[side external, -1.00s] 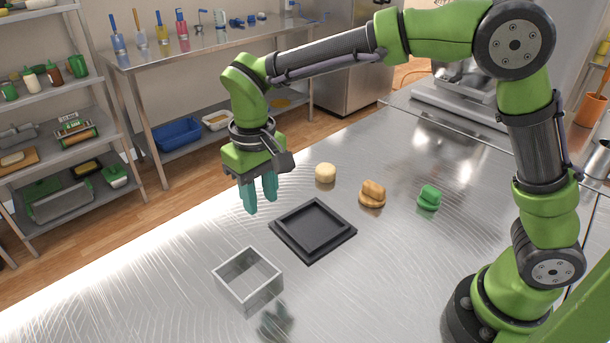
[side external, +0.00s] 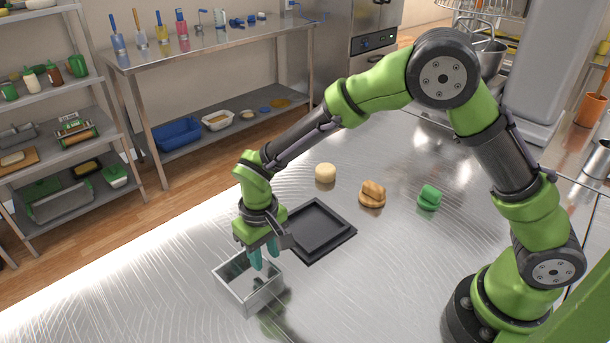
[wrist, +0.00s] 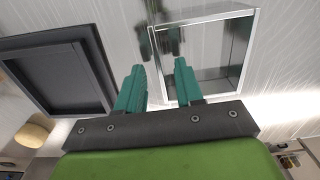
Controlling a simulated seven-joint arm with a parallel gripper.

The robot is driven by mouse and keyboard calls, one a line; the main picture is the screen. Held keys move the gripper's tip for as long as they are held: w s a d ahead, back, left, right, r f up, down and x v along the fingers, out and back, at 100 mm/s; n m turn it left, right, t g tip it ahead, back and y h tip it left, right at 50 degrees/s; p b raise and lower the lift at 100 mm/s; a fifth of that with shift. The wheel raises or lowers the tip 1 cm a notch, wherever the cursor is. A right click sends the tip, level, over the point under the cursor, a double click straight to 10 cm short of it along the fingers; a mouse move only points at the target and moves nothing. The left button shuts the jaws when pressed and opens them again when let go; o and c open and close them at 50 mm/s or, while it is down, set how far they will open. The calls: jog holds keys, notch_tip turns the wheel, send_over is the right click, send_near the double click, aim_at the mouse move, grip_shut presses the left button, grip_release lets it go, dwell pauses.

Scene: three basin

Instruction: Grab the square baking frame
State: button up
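The square baking frame (side external: 266,297) is a shiny, open-topped metal square standing on the steel table at the front. It also shows in the wrist view (wrist: 205,15), to the upper right. My gripper (side external: 264,256) points down over the far right side of the frame. Its two teal fingers are apart, with nothing held between them. In the wrist view the fingers (wrist: 158,74) appear on either side of one frame wall. I cannot tell whether the tips are above the rim or below it. My gripper hides part of the frame's far side.
A dark square tray (side external: 322,230) lies just behind the frame, close to my gripper. A pale round piece (side external: 325,173), a brown bun-like piece (side external: 372,194) and a green piece (side external: 429,198) sit farther back. The table left of the frame is clear.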

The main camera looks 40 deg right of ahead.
jog(key=shift+f, duration=0.3)
grip_shut()
jog(key=shift+r, duration=0.15)
